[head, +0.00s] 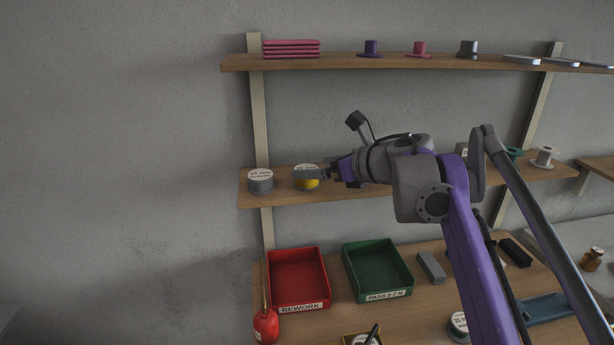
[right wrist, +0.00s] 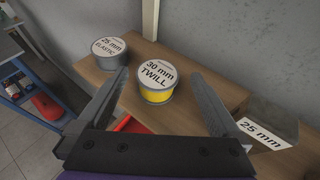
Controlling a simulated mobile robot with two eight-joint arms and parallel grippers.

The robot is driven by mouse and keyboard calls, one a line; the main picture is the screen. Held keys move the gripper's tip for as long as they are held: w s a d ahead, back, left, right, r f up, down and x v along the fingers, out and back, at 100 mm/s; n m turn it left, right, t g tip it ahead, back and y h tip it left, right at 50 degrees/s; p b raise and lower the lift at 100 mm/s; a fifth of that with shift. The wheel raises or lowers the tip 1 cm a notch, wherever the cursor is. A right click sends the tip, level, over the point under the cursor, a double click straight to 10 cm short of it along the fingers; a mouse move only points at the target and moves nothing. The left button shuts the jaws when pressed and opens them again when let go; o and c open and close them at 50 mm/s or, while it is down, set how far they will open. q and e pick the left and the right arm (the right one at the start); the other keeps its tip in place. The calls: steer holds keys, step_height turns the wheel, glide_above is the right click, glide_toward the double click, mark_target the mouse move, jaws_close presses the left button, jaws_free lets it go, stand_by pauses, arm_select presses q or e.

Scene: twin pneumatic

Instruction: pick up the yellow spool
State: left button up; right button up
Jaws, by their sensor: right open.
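The yellow spool (head: 308,184) stands upright on the middle shelf in the head view, partly covered by my right gripper. In the right wrist view the yellow spool (right wrist: 156,84) has a white top label reading "30 mm TWILL" and a yellow side. My right gripper (head: 318,175) reaches in from the right at shelf height. In the right wrist view its two fingers (right wrist: 165,88) are spread wide, with the spool between and beyond their tips and nothing held. My left gripper is not in view.
A grey spool (head: 261,183) labelled "25 mm ELASTIC" stands left of the yellow one on the shelf (head: 270,198). Another "25 mm" labelled item (right wrist: 268,125) is close to the right finger. The upper shelf (head: 340,64) is overhead. Red (head: 298,280) and green (head: 377,270) trays sit below.

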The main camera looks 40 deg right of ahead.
mark_target(298, 167)
steer(key=x, duration=0.7)
steer(key=shift+s+a+f, duration=0.1)
steer(key=shift+f, duration=0.05)
steer(key=c, duration=1.5)
